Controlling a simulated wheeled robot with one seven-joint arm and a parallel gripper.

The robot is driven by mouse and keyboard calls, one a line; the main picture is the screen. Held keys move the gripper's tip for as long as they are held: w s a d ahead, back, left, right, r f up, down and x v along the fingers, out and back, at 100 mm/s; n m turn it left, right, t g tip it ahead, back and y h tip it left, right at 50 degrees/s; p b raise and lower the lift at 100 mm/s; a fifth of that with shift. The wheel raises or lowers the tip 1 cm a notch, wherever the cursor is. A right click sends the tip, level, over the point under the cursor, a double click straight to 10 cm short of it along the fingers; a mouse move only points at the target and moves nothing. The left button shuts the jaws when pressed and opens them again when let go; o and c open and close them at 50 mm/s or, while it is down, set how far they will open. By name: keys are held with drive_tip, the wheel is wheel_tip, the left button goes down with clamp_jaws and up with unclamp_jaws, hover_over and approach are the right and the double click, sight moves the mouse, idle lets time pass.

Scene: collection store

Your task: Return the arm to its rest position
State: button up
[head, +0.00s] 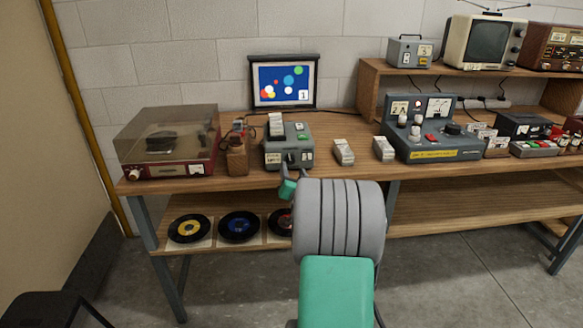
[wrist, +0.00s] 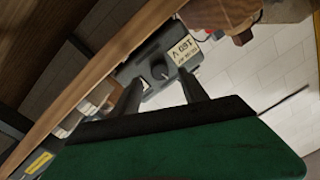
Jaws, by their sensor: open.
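My arm reaches up from the bottom of the head view, with a grey joint and a green link. The box's front, with a dark knob and white labels, shows beyond the fingertips in the wrist view (wrist: 152,58). I cannot tell whether the fingers touch it.
The wooden table (head: 300,182) carries a record player (head: 168,145), a wooden holder (head: 237,160), two small pale blocks (head: 343,152) and a grey meter console (head: 430,140). A lower shelf holds records (head: 239,227). A screen (head: 283,83) stands behind.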

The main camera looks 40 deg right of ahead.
drive_tip(key=v, duration=0.3)
drive_tip(key=shift+s+a, duration=0.15)
drive_tip(key=shift+s, duration=0.15)
drive_tip(key=a+r+n+g+y+p, duration=0.2)
drive_tip(key=a+n+y+p, duration=0.15)
drive_tip(key=a, duration=0.85)
drive_tip(key=a+r+n+g+y+p, duration=0.25)
drive_tip(key=a+n+y, duration=0.2)
drive_tip(key=a, duration=0.75)
drive_tip(key=s+a+n+g+p, duration=0.2)
drive_tip(key=s+a+g, duration=0.2)
drive_tip(key=s, duration=0.5)
drive_tip(key=s+a+n+g+y+p, duration=0.1)
drive_tip(key=s+a+g+p, duration=0.2)
drive_tip(key=s+a, duration=0.6)
drive_tip(key=shift+s+a+r+n+g+y+p, duration=0.2)
drive_tip(key=shift+s+a+n+g+y+p, duration=0.15)
drive_tip(key=shift+s, duration=0.5)
drive_tip(key=shift+c, duration=0.5)
